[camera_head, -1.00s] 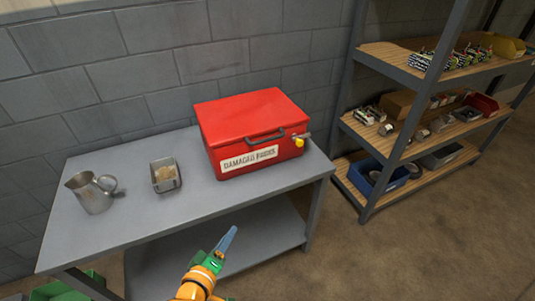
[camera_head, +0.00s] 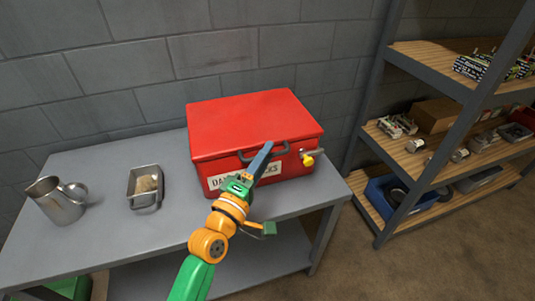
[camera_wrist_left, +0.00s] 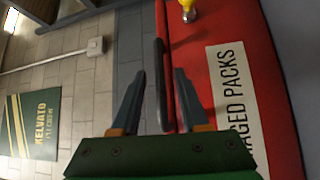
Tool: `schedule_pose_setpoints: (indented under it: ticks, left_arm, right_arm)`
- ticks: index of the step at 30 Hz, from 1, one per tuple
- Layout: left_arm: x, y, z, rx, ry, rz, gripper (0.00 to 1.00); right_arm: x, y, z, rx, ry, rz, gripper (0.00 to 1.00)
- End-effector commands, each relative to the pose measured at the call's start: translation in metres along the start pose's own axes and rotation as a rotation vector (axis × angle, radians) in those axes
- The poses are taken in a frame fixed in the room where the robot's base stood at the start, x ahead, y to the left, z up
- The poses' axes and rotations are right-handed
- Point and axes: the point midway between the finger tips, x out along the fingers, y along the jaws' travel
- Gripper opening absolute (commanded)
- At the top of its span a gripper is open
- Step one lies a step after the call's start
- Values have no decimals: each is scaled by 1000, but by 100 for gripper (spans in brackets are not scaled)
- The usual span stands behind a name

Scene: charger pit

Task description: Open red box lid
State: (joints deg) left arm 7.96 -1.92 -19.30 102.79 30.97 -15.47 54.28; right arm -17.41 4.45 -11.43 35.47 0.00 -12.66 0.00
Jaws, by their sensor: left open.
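The red box (camera_head: 255,118) stands on the grey table with its lid shut. A dark handle (camera_head: 280,150) runs along its front, above a white label (camera_head: 219,180) that my left arm partly covers. A yellow knob (camera_head: 308,160) sits at its front right. My left gripper (camera_head: 266,150) is in front of the box at the handle. In the left wrist view, the open fingers of the gripper (camera_wrist_left: 160,80) point along the box front, with the dark handle (camera_wrist_left: 161,85) between them. I cannot tell whether they touch it. My right gripper is out of view.
The grey table (camera_head: 100,215) also holds a metal jug (camera_head: 58,203) and a small metal tray (camera_head: 146,201) left of the box. A shelf rack (camera_head: 440,95) with bins and parts stands to the right. A block wall is close behind the box.

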Motion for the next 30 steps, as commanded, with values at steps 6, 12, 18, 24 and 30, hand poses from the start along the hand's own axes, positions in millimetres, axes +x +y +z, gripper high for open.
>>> schedule_pose_setpoints:
  ticks: [6, 12, 18, 24, 30]
  left_arm:
    - [7, 0, 0, 0, -1, 0, 44]
    - [7, 0, 0, 1, 0, -1, 15]
    - [7, 0, 0, 1, 0, -1, 0]
    - [7, 0, 0, 1, 0, -1, 0]
    - [7, 0, 0, 1, 0, -1, 0]
  right_arm:
    - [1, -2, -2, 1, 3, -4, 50]
    - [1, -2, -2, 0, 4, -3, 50]
    - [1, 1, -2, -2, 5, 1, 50]
    - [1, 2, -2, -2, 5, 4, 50]
    - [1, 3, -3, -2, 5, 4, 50]
